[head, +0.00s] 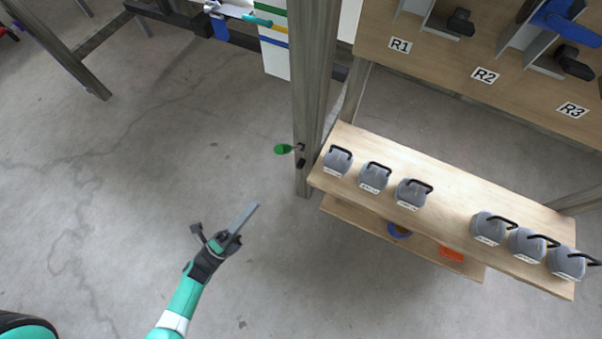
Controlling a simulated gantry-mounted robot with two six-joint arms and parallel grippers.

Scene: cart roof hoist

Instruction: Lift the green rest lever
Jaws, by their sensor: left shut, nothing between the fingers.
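The green rest lever (283,149) has a green knob on a short stem. It sticks out to the left from the lower part of a grey wooden post (312,95). My left gripper (251,210) comes up from the bottom of the head view on a teal and white arm. It is shut and empty, below and to the left of the lever, and apart from it in the picture. My right gripper is not in view.
A small black block (301,163) sits on the post below the lever. Right of the post, a wooden shelf (445,207) holds several grey weights with black handles. A lower shelf (357,222) lies beneath. A labelled board (440,62) is above. The floor around my gripper is clear.

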